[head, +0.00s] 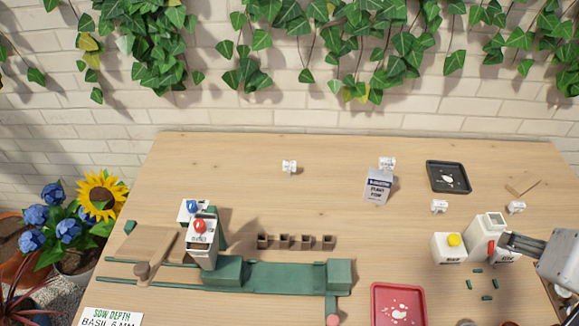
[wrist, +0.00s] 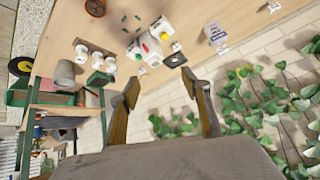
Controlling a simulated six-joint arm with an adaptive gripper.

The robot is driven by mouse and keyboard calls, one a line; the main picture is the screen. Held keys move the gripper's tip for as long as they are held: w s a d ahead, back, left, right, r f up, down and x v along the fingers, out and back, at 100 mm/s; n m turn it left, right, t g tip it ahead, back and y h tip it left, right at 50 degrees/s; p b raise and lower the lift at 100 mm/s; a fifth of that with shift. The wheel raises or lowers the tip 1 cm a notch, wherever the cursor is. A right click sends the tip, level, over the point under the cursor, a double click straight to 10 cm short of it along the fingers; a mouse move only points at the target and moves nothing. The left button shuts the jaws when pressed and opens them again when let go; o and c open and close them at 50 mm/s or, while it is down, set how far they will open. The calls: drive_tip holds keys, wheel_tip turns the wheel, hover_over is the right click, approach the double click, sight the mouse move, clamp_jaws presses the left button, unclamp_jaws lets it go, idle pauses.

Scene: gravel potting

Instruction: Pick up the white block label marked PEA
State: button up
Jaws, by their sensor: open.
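Several small white block labels stand on the table in the head view: one at the back middle (head: 289,166), one behind the plant food packet (head: 387,162), one in front of the black tray (head: 439,206) and one at the right (head: 516,207). Their lettering is too small to read, so I cannot tell which is PEA.
The plant food packet (head: 378,187), black tray (head: 448,178) and red tray (head: 399,305) lie further left. A green rail fixture (head: 285,277) fills the front left. The back left is clear.

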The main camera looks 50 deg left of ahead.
drive_tip(key=w+a+f+n+y, duration=0.15)
drive_tip(key=w+a, duration=0.25)
drive_tip(key=a, duration=0.6)
drive_tip(key=w+a+f+t+y, duration=0.1)
drive_tip(key=w+a+f, duration=0.2)
drive_tip(key=a, duration=0.8)
drive_tip(key=w+a+f+n+y, duration=0.15)
drive_tip(key=w+a, duration=0.25)
drive_tip(key=a, duration=0.6)
drive_tip(key=n+t+y, duration=0.2)
approach(289, 166)
drive_tip(key=x, duration=0.2)
drive_tip(key=shift+w+a+f, duration=0.1)
drive_tip(key=shift+a+f, duration=0.05)
drive_tip(key=shift+a, duration=0.2)
drive_tip(key=shift+w+t+h, duration=0.1)
drive_tip(key=shift+t+h, duration=0.2)
drive_tip(key=shift+x, duration=1.25)
drive_tip(key=shift+a, duration=0.1)
drive_tip(key=shift+x, duration=2.5)
